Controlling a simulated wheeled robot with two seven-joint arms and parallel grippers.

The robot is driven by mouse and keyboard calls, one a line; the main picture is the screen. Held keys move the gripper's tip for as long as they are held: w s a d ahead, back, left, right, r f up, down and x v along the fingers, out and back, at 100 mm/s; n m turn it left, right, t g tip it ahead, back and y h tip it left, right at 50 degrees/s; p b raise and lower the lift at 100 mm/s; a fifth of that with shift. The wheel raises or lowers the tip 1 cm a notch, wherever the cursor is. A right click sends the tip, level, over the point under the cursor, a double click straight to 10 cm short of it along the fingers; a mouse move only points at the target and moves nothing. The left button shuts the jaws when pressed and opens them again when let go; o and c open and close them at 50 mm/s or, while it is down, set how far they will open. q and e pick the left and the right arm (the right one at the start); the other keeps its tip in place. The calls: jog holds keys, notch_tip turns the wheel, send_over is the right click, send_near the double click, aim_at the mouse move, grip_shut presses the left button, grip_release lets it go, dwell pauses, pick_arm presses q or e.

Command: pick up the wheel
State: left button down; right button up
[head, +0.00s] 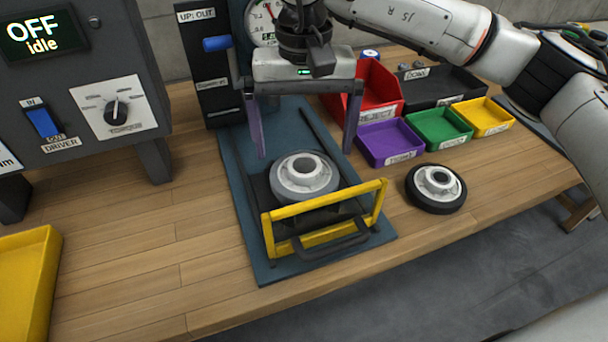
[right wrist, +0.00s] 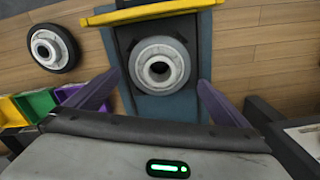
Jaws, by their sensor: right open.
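A wheel (head: 436,188) with a black tyre and a pale grey hub lies flat on the wooden bench, right of the blue plate. It also shows at the upper left of the right wrist view (right wrist: 54,47). My left gripper is not in view.
A yellow frame (head: 325,207) with a black handle stands in front of the hub part. Purple (head: 390,142), green and yellow bins and a red bin (head: 378,92) stand behind the wheel. A grey control box (head: 85,85) reading OFF idle is left.

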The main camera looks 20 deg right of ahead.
aim_at(305, 167)
notch_tip(305, 167, down, 6)
jog(key=shift+s+f+p, duration=0.1)
jog(key=shift+s+p, duration=0.05)
jog(key=shift+p, duration=0.15)
jog(key=c, duration=1.1)
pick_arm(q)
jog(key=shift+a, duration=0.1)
pick_arm(e)
notch_tip(305, 167, up, 10)
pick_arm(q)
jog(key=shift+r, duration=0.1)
pick_arm(e)
jog(key=shift+r, duration=0.25)
pick_arm(q)
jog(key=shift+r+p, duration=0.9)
jog(key=shift+p, duration=0.05)
pick_arm(e)
notch_tip(305, 167, up, 3)
jog(key=shift+f, duration=0.15)
